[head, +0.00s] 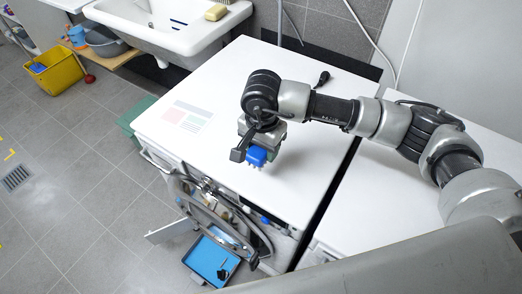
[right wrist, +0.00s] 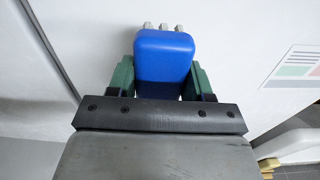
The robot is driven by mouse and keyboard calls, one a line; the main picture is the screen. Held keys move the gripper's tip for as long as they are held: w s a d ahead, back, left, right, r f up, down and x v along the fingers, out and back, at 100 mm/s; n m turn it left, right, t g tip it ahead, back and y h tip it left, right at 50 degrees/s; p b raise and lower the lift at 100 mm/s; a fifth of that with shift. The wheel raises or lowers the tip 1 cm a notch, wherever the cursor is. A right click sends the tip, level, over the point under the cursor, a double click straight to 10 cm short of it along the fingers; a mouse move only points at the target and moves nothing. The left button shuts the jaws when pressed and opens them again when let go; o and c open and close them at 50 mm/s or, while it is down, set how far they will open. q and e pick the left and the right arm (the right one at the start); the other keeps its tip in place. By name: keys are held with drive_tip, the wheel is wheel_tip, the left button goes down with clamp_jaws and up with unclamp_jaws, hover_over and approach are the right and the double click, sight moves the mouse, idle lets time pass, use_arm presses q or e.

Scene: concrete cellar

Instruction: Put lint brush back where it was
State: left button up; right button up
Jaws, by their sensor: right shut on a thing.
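A blue block-like thing (head: 256,156), which I take for the lint brush, is held under my right gripper (head: 258,146). Pale tips show along its lower edge in the head view. In the right wrist view the blue body (right wrist: 163,62) sits between the two green fingers, with several grey knobs past its far end. My right gripper is shut on it, above the front part of the white machine top (head: 225,95). I cannot tell if it touches the top. My left gripper is not in view.
A printed sheet or label (head: 187,117) lies on the white top. A small black thing (head: 323,78) lies near its back edge. A round door (head: 215,205) stands open at the front, over a blue tray (head: 210,262). A sink (head: 170,25) and yellow bucket (head: 52,72) are left.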

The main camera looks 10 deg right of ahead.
sight(261, 155)
drive_tip(key=shift+w+f, duration=0.35)
drive_tip(key=shift+w, duration=0.1)
wheel_tip(261, 155, down, 3)
drive_tip(key=shift+p, duration=0.65)
drive_tip(key=shift+f, duration=0.4)
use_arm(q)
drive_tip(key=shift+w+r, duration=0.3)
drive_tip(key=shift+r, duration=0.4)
use_arm(e)
drive_tip(key=shift+f, duration=0.2)
drive_tip(key=o, duration=0.8)
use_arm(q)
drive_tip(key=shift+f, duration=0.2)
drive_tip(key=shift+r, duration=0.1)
use_arm(e)
drive_tip(key=shift+r, duration=0.15)
